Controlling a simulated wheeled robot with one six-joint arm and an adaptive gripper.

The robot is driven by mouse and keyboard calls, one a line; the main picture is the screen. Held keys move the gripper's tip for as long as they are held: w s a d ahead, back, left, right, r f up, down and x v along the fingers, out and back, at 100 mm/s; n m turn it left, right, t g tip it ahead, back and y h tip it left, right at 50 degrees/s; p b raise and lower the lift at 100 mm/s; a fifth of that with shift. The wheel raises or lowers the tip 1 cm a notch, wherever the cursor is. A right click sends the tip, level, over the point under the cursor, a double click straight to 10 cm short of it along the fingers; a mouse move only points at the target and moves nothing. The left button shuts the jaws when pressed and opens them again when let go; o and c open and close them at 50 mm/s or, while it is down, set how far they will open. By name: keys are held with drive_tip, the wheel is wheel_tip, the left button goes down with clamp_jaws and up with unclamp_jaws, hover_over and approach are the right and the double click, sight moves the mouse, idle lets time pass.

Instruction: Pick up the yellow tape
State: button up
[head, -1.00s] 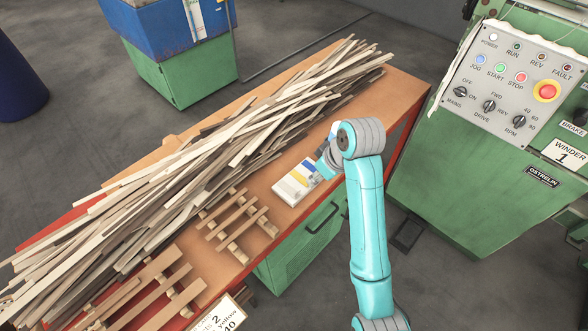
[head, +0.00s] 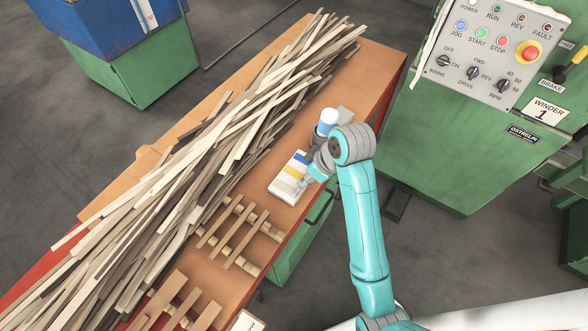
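The yellow tape (head: 293,173) shows as a yellow band on a pale flat holder (head: 282,187) near the right edge of the bench. A blue band lies beside it toward the far end of the holder. My gripper (head: 306,181) is pointed down at the right side of the holder, close beside the yellow band. My wrist hides part of the holder's right side. The fingers are too small to tell whether they touch the tape or are open or shut.
A long pile of wooden strips (head: 215,150) covers the bench's middle and left. Slatted wooden racks (head: 240,232) lie in front of the holder. A green winder cabinet (head: 450,150) stands at the right. Bare bench top (head: 375,75) shows at the far right.

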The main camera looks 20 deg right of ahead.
drive_tip(key=c, duration=0.4)
drive_tip(key=shift+c, duration=0.2)
drive_tip(key=shift+r, duration=0.15)
